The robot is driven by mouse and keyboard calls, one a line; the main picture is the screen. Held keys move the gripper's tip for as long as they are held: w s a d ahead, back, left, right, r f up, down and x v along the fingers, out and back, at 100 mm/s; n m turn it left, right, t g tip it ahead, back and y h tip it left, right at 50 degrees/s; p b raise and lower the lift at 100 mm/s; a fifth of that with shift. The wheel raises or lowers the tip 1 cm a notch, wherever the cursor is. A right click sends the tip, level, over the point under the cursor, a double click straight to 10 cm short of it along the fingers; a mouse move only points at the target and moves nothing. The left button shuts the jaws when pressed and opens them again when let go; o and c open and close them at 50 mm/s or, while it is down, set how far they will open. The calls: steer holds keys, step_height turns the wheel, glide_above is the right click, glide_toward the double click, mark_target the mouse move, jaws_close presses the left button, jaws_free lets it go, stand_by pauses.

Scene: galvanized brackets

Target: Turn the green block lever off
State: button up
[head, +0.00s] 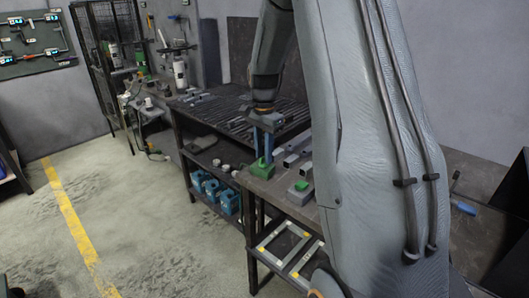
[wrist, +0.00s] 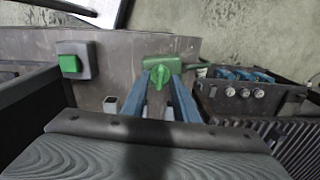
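The green block (wrist: 185,47) sits on the grey workbench and carries a green lever (wrist: 160,77), which shows near the middle of the wrist view. In the head view the green block (head: 261,169) is at the bench's near left corner, below my gripper (head: 262,150). My gripper points down with two blue fingers spread apart. In the wrist view the fingertips of my gripper (wrist: 160,82) are on either side of the lever, with the lever between them. I see no clear contact. The lever's lower part is partly hidden.
A grey box with a green square button (wrist: 70,63) stands beside the block; the button also shows in the head view (head: 301,186). Metal bars (head: 293,153) lie on the bench.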

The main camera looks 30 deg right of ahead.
steer(key=shift+f, duration=0.35)
jaws_close()
steer(key=shift+n+p, duration=0.5)
steer(key=shift+n, duration=0.9)
jaws_free()
